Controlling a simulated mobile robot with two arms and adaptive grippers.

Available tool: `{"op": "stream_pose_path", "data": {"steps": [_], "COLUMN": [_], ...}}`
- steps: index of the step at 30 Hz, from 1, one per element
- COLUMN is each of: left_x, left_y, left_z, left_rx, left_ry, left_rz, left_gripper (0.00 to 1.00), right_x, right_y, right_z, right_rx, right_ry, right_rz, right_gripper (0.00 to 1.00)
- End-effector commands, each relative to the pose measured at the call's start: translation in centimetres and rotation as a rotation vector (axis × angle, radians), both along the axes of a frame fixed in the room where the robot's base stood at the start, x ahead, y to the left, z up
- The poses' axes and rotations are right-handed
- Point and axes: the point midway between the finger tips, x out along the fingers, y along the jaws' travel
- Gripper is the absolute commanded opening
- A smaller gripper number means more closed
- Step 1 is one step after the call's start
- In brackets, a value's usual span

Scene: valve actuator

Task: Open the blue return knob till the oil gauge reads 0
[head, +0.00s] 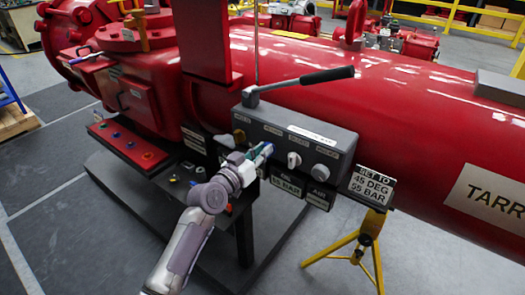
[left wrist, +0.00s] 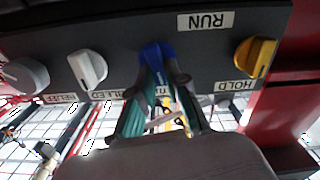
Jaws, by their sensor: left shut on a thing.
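The blue return knob (left wrist: 157,54) is on the front face of the grey control box (head: 290,135). In the head view the knob (head: 267,148) is mostly hidden by my left gripper (head: 255,156). In the left wrist view the green-padded fingers of my left gripper (left wrist: 160,88) are closed around the knob from both sides. My right gripper is not in view.
A yellow knob (left wrist: 256,56), a white knob (left wrist: 88,68) and a grey knob (left wrist: 26,75) flank the blue one. A black-handled lever (head: 300,82) tops the box. A sign (head: 367,186) on a yellow tripod (head: 365,245) stands at right, before the red tank.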

Motion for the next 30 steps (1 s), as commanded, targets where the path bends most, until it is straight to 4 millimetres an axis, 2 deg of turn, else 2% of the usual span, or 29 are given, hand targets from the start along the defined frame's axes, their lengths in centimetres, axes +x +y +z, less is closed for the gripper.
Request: {"op": "stream_pose_path", "data": {"steps": [30], "left_x": [0.4], "left_y": [0.6], "left_z": [-0.6], "left_rx": [-0.782], "left_ry": [0.531], "left_rz": [0.001], "left_gripper": [0.00], "right_x": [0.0], "right_y": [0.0], "right_z": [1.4], "right_rx": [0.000], "right_ry": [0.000], "right_rz": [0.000], "right_gripper": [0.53]}}
